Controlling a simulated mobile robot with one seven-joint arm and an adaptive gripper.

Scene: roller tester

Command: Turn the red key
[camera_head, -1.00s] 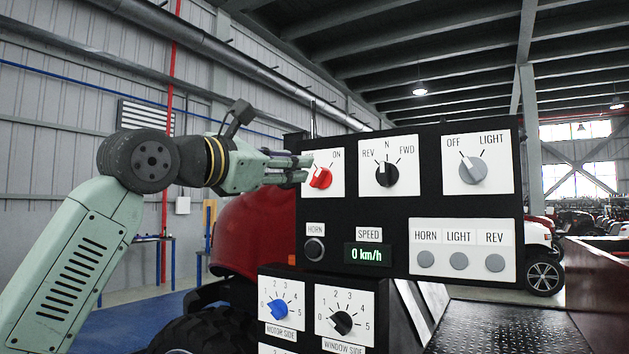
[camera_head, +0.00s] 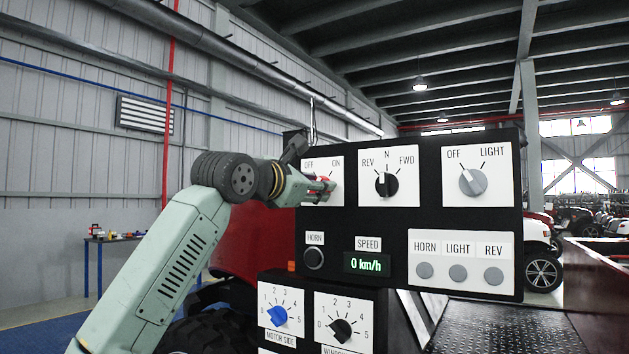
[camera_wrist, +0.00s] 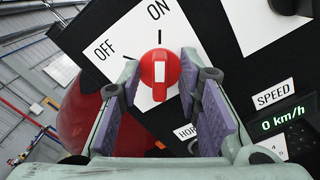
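The red key (camera_wrist: 159,72) is a round red knob with a white bar, on a white plate (camera_wrist: 125,45) marked OFF and ON. In the wrist view the bar runs roughly in line with the ON mark; which end is its pointer I cannot tell. My gripper (camera_wrist: 160,78) is open, with one finger on each side of the key, very close to it. Contact is not clear. In the head view my gripper (camera_head: 327,189) covers most of the key (camera_head: 325,180), and only a bit of red shows.
The black panel (camera_head: 400,221) also carries a black REV/N/FWD knob (camera_head: 386,185), a grey light knob (camera_head: 473,182), a horn button (camera_head: 314,258) and a speed display reading 0 km/h (camera_head: 367,263). A lower box has a blue knob (camera_head: 277,317) and a black knob (camera_head: 341,331).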

